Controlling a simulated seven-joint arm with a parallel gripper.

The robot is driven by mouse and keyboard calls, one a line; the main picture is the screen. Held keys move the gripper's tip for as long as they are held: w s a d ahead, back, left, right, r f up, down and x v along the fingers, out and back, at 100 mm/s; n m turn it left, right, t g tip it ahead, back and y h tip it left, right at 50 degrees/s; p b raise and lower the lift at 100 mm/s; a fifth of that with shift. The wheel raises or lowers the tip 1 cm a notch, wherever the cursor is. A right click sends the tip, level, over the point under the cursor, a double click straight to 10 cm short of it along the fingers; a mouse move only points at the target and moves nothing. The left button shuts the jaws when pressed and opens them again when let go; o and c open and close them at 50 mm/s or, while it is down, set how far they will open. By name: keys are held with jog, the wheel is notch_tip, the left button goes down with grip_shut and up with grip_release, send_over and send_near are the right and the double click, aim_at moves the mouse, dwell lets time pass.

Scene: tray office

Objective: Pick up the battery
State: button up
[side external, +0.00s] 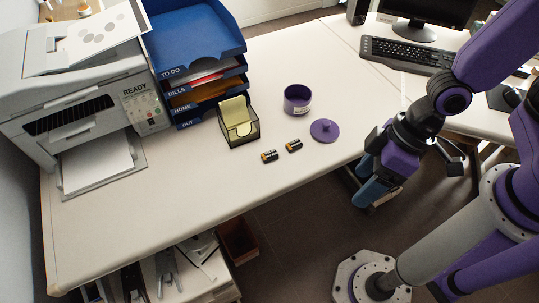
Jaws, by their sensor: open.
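Two small batteries, dark with orange ends, lie on their sides on the white desk. One battery (269,156) is on the left and the other battery (294,145) is a little to its right and farther back. They lie close together, apart from each other. My gripper (385,170) is open, beyond the desk's front edge to the right of the batteries. It is clear of both batteries. Its fingertips are hard to make out at this angle.
A purple round container (297,99) and its purple lid (324,130) stand behind and right of the batteries. A note holder (239,128) is left. Blue stacked trays (197,45), a printer (75,85) and a keyboard (408,53) are farther off. The front-left desk is clear.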

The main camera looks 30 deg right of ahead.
jog(key=w+a+f+m+t, duration=0.2)
jog(key=a+f, duration=0.3)
jog(key=f, duration=0.2)
jog(key=m+t+y, duration=0.2)
jog(key=t, duration=1.1)
send_near(270, 155)
jog(key=shift+w+a+r, duration=0.1)
jog(key=shift+w+a, duration=0.05)
jog(key=shift+w, duration=0.45)
jog(key=shift+w+a+r, duration=0.1)
jog(key=shift+w+r, duration=0.05)
jog(key=shift+w, duration=0.4)
jog(key=shift+f+x, duration=0.2)
jog(key=shift+x, duration=1.2)
jog(key=shift+f+x, duration=0.15)
jog(key=shift+x, duration=1.25)
jog(key=shift+s+a, duration=0.1)
jog(key=shift+a, duration=0.05)
jog(key=c, duration=0.8)
